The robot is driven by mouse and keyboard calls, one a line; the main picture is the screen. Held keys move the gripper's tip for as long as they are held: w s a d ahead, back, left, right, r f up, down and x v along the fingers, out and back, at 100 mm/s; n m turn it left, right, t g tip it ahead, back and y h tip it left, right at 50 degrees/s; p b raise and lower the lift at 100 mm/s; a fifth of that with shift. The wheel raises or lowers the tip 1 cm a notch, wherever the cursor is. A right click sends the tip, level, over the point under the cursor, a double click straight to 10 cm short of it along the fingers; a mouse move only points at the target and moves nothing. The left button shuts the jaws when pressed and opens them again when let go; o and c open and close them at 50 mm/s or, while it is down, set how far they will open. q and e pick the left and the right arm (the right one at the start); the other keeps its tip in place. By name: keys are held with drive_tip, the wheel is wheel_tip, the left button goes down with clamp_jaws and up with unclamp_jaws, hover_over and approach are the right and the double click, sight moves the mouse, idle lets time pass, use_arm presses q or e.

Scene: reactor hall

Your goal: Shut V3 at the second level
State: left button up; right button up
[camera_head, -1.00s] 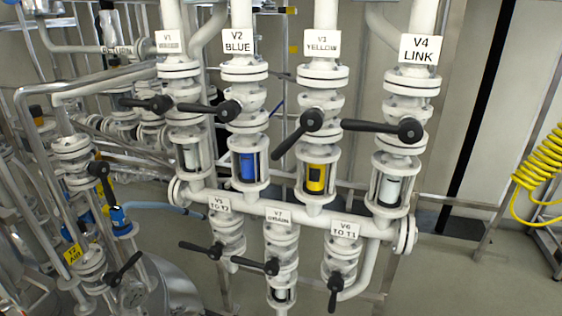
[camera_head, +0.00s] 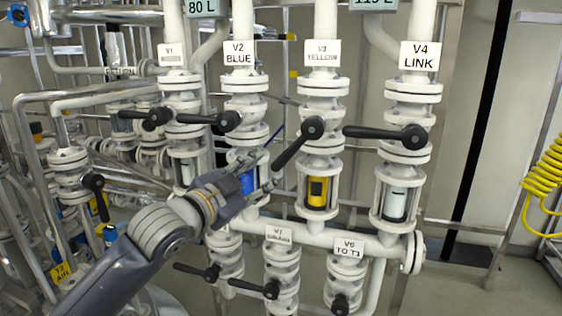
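The V3 valve, labelled YELLOW (camera_head: 322,53), is on the third white pipe from the left of the front row. Its black lever (camera_head: 293,146) slants down and left from its hub. A sight glass with yellow in it (camera_head: 317,191) sits below. My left gripper (camera_head: 273,168) is in front of the V2 pipe, its fingers spread apart near the lower end of the V3 lever. I cannot tell whether they touch the lever. My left arm partly hides the V2 sight glass with blue in it (camera_head: 247,183). My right gripper is out of view.
The V2 lever (camera_head: 208,119) points left, above my gripper. The V4 lever (camera_head: 385,133) points left, close to the V3 hub. Valves V7 (camera_head: 279,236) and V6 (camera_head: 348,247) sit below the white manifold. Open floor (camera_head: 480,285) lies to the right.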

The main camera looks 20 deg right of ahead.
sight(279, 162)
use_arm(q)
drive_tip(key=p+x, duration=0.1)
drive_tip(key=x, duration=0.6)
drive_tip(key=shift+w+d+r+p, duration=0.1)
drive_tip(key=shift+w+d+p, duration=0.05)
drive_tip(key=shift+p, duration=0.25)
drive_tip(key=shift+w+d, duration=0.4)
drive_tip(key=shift+d, duration=0.1)
clamp_jaws()
